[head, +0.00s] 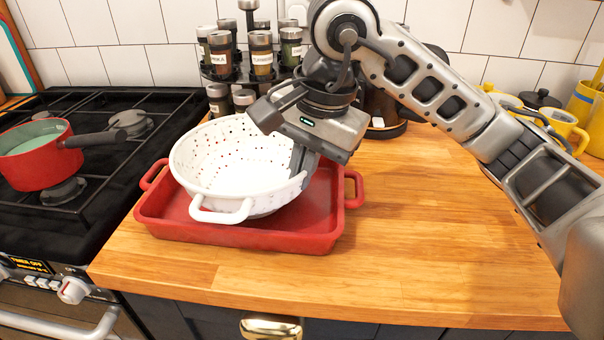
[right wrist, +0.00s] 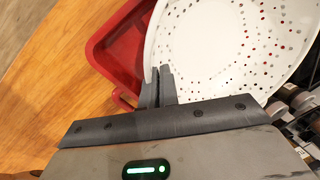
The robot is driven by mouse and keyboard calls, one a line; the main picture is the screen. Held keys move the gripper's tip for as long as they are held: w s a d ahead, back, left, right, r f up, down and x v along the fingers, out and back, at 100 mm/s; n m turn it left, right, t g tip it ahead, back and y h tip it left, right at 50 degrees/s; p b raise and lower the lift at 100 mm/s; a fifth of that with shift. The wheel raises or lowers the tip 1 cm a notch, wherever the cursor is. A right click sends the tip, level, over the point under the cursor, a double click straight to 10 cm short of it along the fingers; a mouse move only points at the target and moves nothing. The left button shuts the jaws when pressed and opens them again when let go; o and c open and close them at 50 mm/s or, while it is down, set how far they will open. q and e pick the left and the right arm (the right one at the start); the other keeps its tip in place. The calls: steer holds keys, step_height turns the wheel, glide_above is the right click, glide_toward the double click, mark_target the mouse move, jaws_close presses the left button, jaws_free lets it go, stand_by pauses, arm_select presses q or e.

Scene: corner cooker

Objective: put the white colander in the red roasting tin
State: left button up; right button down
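The white colander (head: 225,165) is over the red roasting tin (head: 325,215), tilted, with its open top showing. Its lower part is inside the outline of the tin, but I cannot tell whether its base rests on the tin's floor. One colander handle faces the front edge of the tin. My right gripper (head: 302,165) is at the colander's right rim, its fingers close together on the wall. In the right wrist view the fingers (right wrist: 158,88) meet at the rim of the colander (right wrist: 225,45), with the tin (right wrist: 112,50) beyond. My left gripper is out of view.
A gas hob (head: 100,130) with a red saucepan (head: 35,155) is at left. A spice rack (head: 245,70) stands behind the colander. A yellow mug (head: 562,125) and other dishes are at back right. The wooden worktop (head: 430,240) is clear at right.

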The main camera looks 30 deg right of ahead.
steer(key=shift+f, duration=0.4)
steer(key=c, duration=2.1)
jaws_free()
steer(key=shift+f+b, duration=0.25)
steer(key=shift+b, duration=0.05)
steer(key=o, duration=0.4)
steer(key=shift+r, duration=0.1)
steer(key=shift+r+p, duration=0.35)
steer(key=shift+r, duration=0.15)
steer(key=p+v, duration=0.2)
steer(key=v, duration=0.9)
steer(key=shift+s+r, duration=0.15)
